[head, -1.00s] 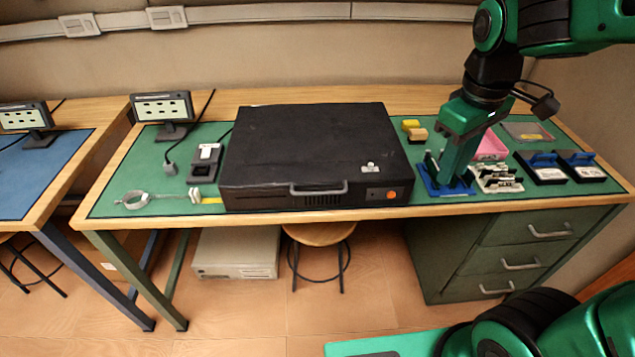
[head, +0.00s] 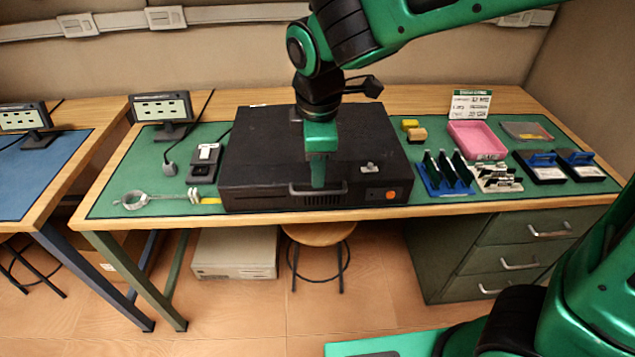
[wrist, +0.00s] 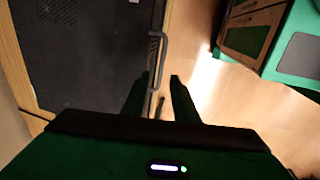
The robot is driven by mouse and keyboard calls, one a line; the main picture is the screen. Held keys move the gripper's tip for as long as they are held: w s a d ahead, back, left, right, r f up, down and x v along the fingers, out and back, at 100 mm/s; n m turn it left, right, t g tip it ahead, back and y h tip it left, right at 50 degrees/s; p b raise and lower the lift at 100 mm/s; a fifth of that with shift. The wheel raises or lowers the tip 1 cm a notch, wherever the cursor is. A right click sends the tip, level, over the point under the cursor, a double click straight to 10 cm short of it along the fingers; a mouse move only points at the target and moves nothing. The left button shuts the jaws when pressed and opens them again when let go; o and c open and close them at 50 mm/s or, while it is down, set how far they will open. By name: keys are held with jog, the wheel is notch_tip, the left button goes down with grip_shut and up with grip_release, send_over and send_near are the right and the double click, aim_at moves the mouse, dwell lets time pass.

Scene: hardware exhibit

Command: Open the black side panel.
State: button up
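A flat black computer case lies on the green mat, with its broad black panel (head: 265,145) facing up and closed. A grey bar handle (head: 300,190) sits at the front edge, and the handle also shows in the wrist view (wrist: 157,55). My gripper (head: 319,183) points down at this front edge and hides the handle's middle. In the wrist view the two fingers (wrist: 160,78) are apart, one on each side of the handle's line. I cannot tell whether they touch it. A small latch (head: 369,168) sits on the panel's front right.
To the right are a blue rack (head: 440,182) with green boards, a pink tray (head: 476,139) and blue-topped drives. To the left are a black-and-white device (head: 205,162) and a wrist strap (head: 140,200). The floor in front is free; a stool (head: 318,234) stands under the bench.

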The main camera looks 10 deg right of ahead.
aim_at(317, 193)
jog(key=shift+w+f, duration=0.2)
jog(key=shift+f, duration=0.8)
jog(key=shift+w+f, duration=0.15)
jog(key=shift+f, duration=0.85)
jog(key=shift+w+f, duration=0.2)
jog(key=shift+f, duration=0.8)
grip_shut()
jog(key=shift+w+r, duration=0.1)
